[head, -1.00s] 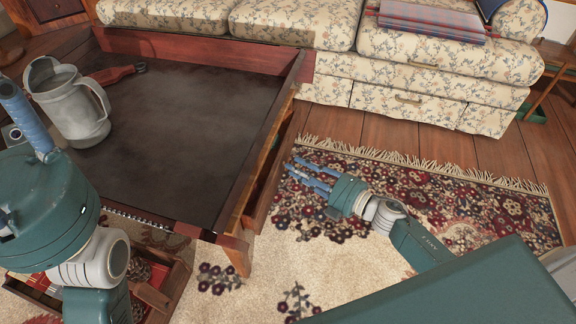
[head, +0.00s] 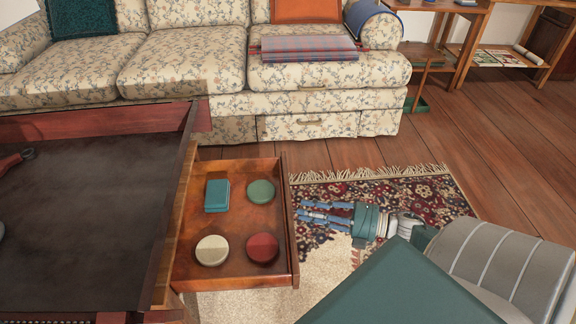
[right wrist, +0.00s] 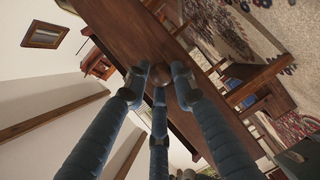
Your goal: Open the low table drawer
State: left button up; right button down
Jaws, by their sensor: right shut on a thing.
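The low table (head: 80,215) stands at the left in the head view, with a dark top and a reddish wooden rim. Its drawer (head: 238,228) is pulled out to the right, and its inside shows. My right gripper (head: 303,211) is at the outer face of the drawer front, its blue fingers pointing left. In the right wrist view, the fingers (right wrist: 159,78) close around a round wooden knob (right wrist: 158,72) on the drawer front (right wrist: 135,30). The knob is hidden in the head view. My left gripper is not in view.
The drawer holds a teal box (head: 217,195), a green round tin (head: 261,191), a cream one (head: 212,250) and a red one (head: 262,247). A floral sofa (head: 190,60) stands behind. A patterned rug (head: 430,196) lies right of the drawer; wooden floor beyond is clear.

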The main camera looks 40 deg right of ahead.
jog(key=shift+s+d+f, duration=0.25)
jog(key=shift+s+d, duration=0.65)
jog(key=shift+s, duration=0.1)
jog(key=c, duration=1.7)
grip_release()
jog(key=shift+o, duration=1.2)
jog(key=shift+d+r, duration=0.1)
jog(key=v, duration=1.2)
